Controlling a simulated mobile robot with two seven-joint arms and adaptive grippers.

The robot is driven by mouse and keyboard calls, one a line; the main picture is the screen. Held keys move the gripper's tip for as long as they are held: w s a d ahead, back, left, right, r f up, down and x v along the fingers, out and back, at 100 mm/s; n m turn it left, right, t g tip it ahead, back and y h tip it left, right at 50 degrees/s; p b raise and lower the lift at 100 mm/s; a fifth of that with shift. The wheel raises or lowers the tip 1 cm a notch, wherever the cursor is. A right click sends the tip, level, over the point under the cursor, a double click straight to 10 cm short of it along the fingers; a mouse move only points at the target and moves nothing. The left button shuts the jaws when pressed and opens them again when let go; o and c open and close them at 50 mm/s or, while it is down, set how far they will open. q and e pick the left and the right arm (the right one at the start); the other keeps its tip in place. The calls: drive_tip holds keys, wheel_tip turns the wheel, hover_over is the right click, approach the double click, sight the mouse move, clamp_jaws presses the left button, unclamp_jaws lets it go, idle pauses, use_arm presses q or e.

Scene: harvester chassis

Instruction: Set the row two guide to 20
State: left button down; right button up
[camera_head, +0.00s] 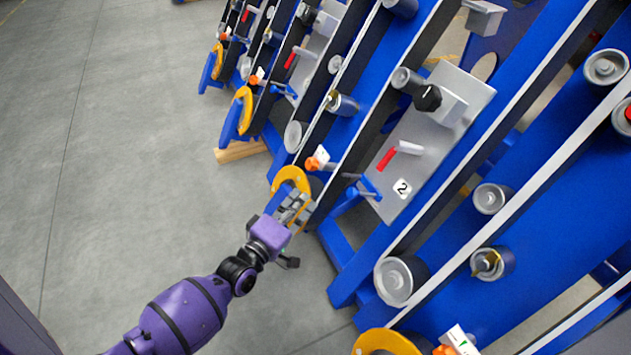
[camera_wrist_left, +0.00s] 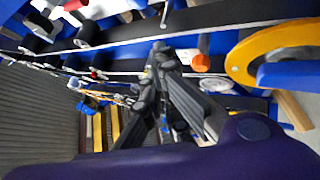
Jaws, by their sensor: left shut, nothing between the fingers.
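The row two panel (camera_head: 432,130) is a grey plate with a "2" label (camera_head: 402,189), a black knob (camera_head: 428,97) and a red-handled lever (camera_head: 387,159). At its lower left are an orange knob with a white piece (camera_head: 317,160) and a yellow curved part (camera_head: 290,175). I cannot read a setting. My left gripper (camera_head: 296,207) is shut and empty, just below the yellow part; I cannot tell if they touch. In the left wrist view the closed fingers (camera_wrist_left: 160,50) point toward the blue frame, with an orange knob (camera_wrist_left: 200,62) and yellow curve (camera_wrist_left: 283,45) to their right. My right gripper is out of view.
Blue frame rails with belts and grey rollers (camera_head: 400,280) slope across the right. Similar rows with yellow curves (camera_head: 245,110) stand farther back, and another yellow curve (camera_head: 385,342) is at the bottom. Grey floor (camera_head: 130,150) at left is clear. A wooden block (camera_head: 240,151) lies under the frame.

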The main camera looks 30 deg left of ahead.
sight(353, 193)
use_arm(q)
drive_tip(key=w+f+n+b, duration=0.1)
drive_tip(key=w+n+b, duration=0.25)
drive_tip(key=w, duration=0.75)
drive_tip(key=shift+n, duration=0.35)
drive_tip(key=shift+s+d+r+p, duration=0.1)
drive_tip(key=shift+s+d, duration=0.35)
drive_tip(key=shift+d, duration=0.25)
drive_tip(key=shift+s+d+p, duration=0.15)
drive_tip(key=shift+s+d, duration=0.3)
drive_tip(key=shift+d, duration=0.2)
drive_tip(key=shift+s+d+r+p, duration=0.1)
drive_tip(key=shift+s+d, duration=0.35)
drive_tip(key=shift+d, duration=0.25)
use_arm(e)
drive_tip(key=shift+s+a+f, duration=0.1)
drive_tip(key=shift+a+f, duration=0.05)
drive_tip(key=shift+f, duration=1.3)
use_arm(q)
drive_tip(key=shift+s+d+p, duration=0.25)
drive_tip(key=shift+d+p, duration=0.15)
drive_tip(key=shift+d, duration=0.1)
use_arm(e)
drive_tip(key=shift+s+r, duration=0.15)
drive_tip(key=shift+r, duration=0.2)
use_arm(q)
drive_tip(key=shift+a, duration=0.15)
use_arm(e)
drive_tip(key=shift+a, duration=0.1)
